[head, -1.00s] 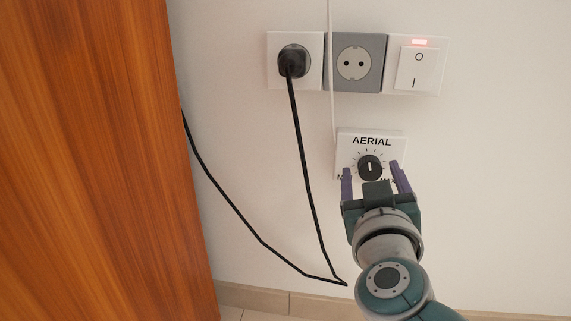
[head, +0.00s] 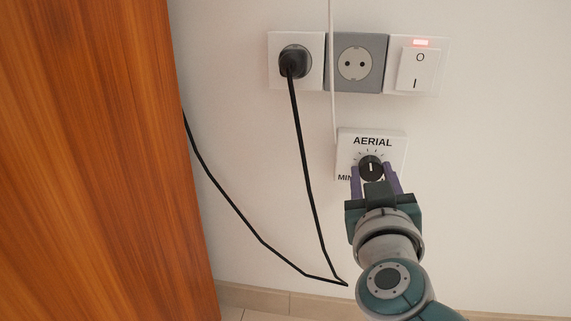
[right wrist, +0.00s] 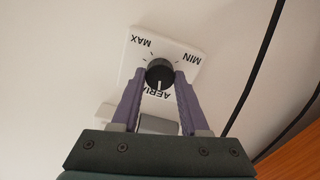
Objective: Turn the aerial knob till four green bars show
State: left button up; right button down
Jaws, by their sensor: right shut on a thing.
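The aerial plate (head: 392,143) is a white square on the wall, marked AERIAL, with a dial of tick marks. Its black round knob (head: 371,164) has a white pointer line that points straight up in the head view. My right gripper (head: 371,172) is shut on the knob, one purple finger on each side. In the right wrist view the knob (right wrist: 159,72) sits between the fingertips (right wrist: 158,78), and the plate (right wrist: 185,52) shows MIN and MAX upside down. No green bars and no screen show in either view. My left gripper is not in view.
Above the plate are a socket with a black plug (head: 293,63), an empty grey socket (head: 354,64) and a rocker switch (head: 418,69) with a red light. A black cable (head: 305,165) hangs at left. A wooden panel (head: 95,160) fills the left side.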

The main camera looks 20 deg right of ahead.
jog(key=shift+m+p, duration=0.45)
jog(key=shift+m, duration=0.55)
jog(key=m, duration=0.2)
jog(key=shift+m+p, duration=0.3)
jog(key=shift+m, duration=0.1)
jog(key=m, duration=0.4)
jog(key=shift+m, duration=1.3)
jog(key=shift+c, duration=2)
grip_release()
